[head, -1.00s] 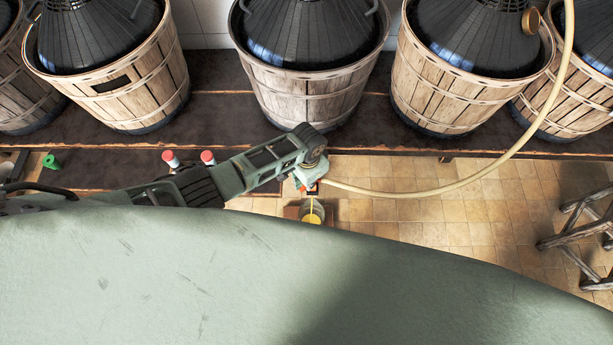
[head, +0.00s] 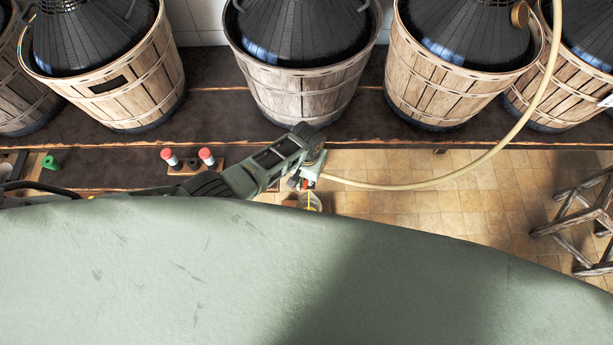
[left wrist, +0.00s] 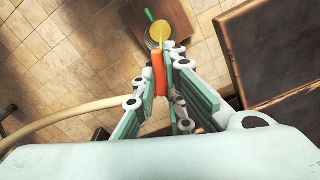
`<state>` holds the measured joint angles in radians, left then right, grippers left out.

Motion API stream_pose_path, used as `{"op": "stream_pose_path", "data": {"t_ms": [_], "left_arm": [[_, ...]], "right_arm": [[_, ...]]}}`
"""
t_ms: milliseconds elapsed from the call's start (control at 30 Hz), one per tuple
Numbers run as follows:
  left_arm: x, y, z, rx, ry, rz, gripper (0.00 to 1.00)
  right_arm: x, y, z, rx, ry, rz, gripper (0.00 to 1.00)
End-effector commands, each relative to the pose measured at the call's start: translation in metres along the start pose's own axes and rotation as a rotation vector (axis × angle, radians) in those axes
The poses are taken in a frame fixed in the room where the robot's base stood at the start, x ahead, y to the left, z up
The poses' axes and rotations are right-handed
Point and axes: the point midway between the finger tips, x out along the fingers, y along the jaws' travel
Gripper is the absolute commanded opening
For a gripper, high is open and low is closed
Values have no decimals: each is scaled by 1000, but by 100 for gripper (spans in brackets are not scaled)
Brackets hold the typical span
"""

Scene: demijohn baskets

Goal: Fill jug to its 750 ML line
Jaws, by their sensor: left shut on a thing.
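My left gripper (head: 308,178) is shut on an orange clip (left wrist: 158,72) at the end of the pale hose (head: 440,182). In the head view the hose curves from the right-hand demijohn to the gripper. A thin yellow stream falls from it into the jug (head: 316,202) below. In the left wrist view the jug (left wrist: 158,31) shows yellow liquid inside and a green strip at its rim. The jug stands on a small brown stand (left wrist: 138,22). Its lower part is hidden in the head view, and I cannot read its lines or level. My right gripper is not in view.
Several basketed demijohns, one in the middle (head: 303,88), stand on the dark bench (head: 225,115). Two red-topped items (head: 188,158) sit near its front edge, with a green object (head: 50,162) farther left. A wooden stool (head: 580,215) stands right on the tiled floor.

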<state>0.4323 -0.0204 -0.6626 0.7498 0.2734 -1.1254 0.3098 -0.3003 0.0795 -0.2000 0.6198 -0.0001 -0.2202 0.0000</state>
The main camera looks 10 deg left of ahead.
Motion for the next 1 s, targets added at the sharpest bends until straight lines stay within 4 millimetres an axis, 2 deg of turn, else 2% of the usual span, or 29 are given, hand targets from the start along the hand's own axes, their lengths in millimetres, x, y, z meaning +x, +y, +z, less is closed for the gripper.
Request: {"op": "stream_pose_path", "data": {"t_ms": [300, 333, 533, 867, 1000], "left_arm": [[0, 0, 0, 0, 0, 0, 0], [0, 0, 0, 0, 0, 0, 13], [0, 0, 0, 1, 1, 0, 30], [-1, 0, 0, 1, 1, 0, 30], [-8, 0, -1, 1, 2, 1, 30]], "right_arm": [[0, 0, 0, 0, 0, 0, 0], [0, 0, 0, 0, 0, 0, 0], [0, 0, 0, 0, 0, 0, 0], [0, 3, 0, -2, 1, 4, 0], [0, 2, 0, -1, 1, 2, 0]]}}
